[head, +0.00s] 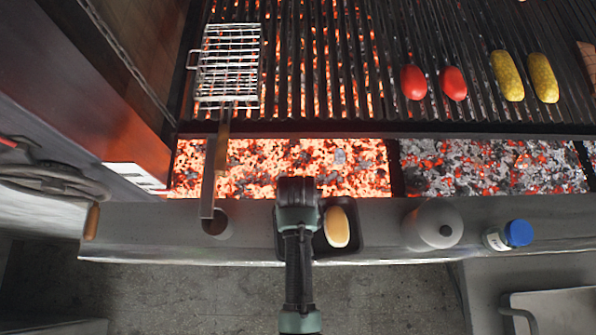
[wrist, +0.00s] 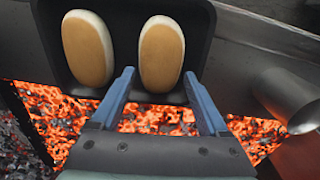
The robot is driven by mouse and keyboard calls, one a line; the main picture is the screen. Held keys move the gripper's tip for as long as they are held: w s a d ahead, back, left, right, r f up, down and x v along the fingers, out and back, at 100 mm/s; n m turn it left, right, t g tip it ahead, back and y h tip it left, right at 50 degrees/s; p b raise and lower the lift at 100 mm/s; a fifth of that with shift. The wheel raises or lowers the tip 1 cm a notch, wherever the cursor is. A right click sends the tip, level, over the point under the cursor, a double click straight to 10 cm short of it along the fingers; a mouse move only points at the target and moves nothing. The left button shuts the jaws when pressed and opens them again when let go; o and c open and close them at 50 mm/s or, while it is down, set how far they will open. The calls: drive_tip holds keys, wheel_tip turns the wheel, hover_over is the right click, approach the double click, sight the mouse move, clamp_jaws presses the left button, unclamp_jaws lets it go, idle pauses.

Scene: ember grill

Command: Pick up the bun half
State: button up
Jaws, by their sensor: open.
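Two tan oblong bun halves lie in a small dark tray (head: 353,250) on the ledge in front of the grill. In the wrist view, one bun half (wrist: 161,54) lies just beyond the fingertips, roughly in line with the gap between them. The other bun half (wrist: 87,48) is left of it; in the head view this one (head: 337,227) shows right of my arm. My gripper (wrist: 159,74) is open and empty, its blue fingers pointing toward the tray. In the head view my arm hides the nearer bun half and the fingertips.
A metal cylinder (wrist: 295,103) is at right in the wrist view. Glowing coals (head: 350,168) lie behind the ledge. A grey round pot (head: 433,224) and a blue-capped jar (head: 516,234) stand to the right. A wire grill basket (head: 228,65) lies on the grate, its handle reaching over the ledge.

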drive_tip(key=shift+f, duration=0.8)
drive_tip(key=c, duration=1)
